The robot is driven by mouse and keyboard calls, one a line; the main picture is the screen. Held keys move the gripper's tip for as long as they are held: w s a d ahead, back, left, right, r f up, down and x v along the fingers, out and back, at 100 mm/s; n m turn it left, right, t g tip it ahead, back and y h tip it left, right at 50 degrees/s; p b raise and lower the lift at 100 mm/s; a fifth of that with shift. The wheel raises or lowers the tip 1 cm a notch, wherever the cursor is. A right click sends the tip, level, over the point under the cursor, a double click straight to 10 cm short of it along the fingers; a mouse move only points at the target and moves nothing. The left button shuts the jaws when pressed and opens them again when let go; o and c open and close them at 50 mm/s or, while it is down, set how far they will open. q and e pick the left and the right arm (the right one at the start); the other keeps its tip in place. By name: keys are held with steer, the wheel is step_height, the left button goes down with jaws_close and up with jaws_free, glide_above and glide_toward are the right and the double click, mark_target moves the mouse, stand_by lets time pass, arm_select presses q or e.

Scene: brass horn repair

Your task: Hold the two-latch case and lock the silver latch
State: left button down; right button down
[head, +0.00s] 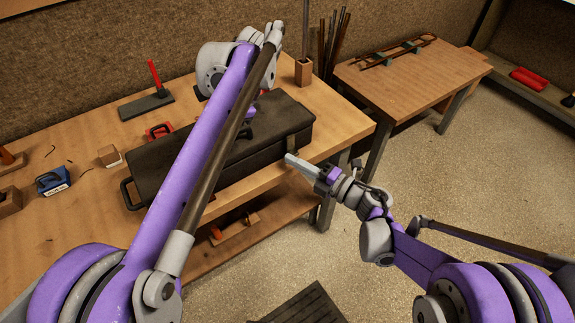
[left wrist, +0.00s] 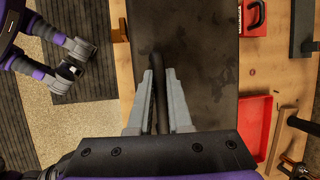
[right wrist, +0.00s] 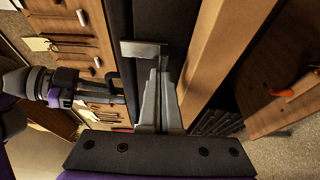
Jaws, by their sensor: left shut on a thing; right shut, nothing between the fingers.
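The dark case (head: 275,125) lies closed on the workbench, partly hidden behind my left arm. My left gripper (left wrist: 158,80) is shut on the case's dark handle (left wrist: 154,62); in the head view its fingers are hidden. A silver latch (right wrist: 140,48) shows on the case's side in the right wrist view. My right gripper (head: 289,158) is shut and empty at the case's front right. In the right wrist view, its fingertips (right wrist: 152,75) overlap the latch's lower edge; I cannot tell whether they touch. I cannot make out the other latch.
The workbench (head: 345,125) ends just right of the case. A red tray (left wrist: 256,125) sits close behind the case. A wooden block (head: 109,157) and a blue item (head: 52,180) lie to its left. A lower shelf (head: 265,238) runs beneath. Floor (head: 430,180) is open to the right.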

steer(key=shift+d, duration=0.1)
steer(key=s+a, duration=0.2)
steer(key=a, duration=0.1)
steer(key=shift+s+a, duration=0.25)
steer(key=shift+s, duration=0.15)
steer(key=v, duration=1)
steer(key=shift+d, duration=0.15)
steer(key=shift+w, duration=0.15)
arm_select(q)
steer(key=c, duration=0.8)
jaws_free()
steer(key=shift+o, duration=0.2)
